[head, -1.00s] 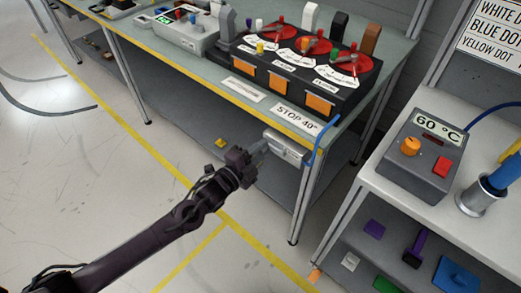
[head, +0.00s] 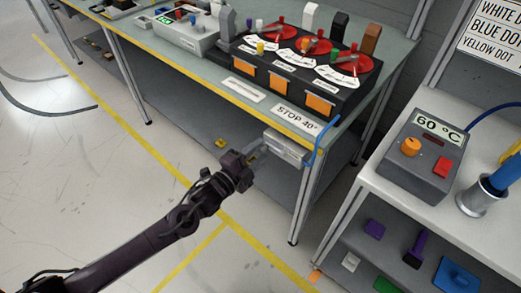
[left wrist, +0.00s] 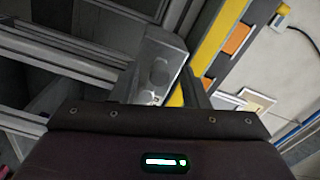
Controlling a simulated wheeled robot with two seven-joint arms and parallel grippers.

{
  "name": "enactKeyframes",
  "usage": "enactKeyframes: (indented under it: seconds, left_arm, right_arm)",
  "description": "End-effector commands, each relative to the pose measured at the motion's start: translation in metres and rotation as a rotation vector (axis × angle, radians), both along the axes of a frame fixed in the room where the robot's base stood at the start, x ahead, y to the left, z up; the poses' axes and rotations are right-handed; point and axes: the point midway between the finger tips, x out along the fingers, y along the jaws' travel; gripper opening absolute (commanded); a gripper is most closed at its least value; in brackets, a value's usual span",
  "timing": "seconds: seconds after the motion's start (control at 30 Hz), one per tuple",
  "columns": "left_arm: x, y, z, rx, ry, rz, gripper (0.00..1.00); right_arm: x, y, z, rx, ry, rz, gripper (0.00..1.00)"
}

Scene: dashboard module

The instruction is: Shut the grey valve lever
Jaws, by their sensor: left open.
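A pale grey box (head: 287,147) hangs under the front edge of the workbench, below the "STOP 40°" label. My left gripper (head: 257,150) is at the left end of this box, its fingers open and pointing towards it. In the left wrist view the grey box (left wrist: 158,75) with round shapes on its face lies ahead, between the fingers. I cannot tell whether the fingers touch it. No part is clearly a valve lever; a grey upright piece (head: 227,20) stands left of the red dials on the bench. My right gripper is not in view.
The black dial unit (head: 268,98) with red dials and orange panels stands on the workbench (head: 215,72). A lower shelf (head: 190,115) lies under it. To the right, a side table (head: 385,165) carries a "60 °C" control box (head: 420,155). The floor at left is open.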

Motion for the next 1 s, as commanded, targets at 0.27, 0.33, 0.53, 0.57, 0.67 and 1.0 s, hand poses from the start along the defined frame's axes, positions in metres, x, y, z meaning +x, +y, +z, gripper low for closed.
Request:
enactKeyframes:
  seconds: [0.27,0.33,0.53,0.57,0.67,1.0]
  left_arm:
    - [-0.039,0.028,-0.002,0.003,0.002,0.000,0.41]
    - [-0.045,0.033,-0.001,0.002,0.001,0.000,0.41]
    - [-0.051,0.037,0.000,-0.001,-0.001,0.000,0.41]
    - [-0.051,0.037,0.001,-0.001,-0.001,0.000,0.41]
    - [-0.051,0.037,0.000,-0.001,-0.001,0.000,0.41]
    - [-0.050,0.038,-0.002,-0.001,0.006,0.005,0.41]
  right_arm:
    - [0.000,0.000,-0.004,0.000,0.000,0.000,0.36]
    - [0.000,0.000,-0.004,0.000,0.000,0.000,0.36]
    - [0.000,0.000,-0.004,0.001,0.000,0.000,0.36]
    - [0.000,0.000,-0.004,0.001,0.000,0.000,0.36]
    - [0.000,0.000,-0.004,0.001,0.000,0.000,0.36]
    - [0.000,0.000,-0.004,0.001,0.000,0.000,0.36]
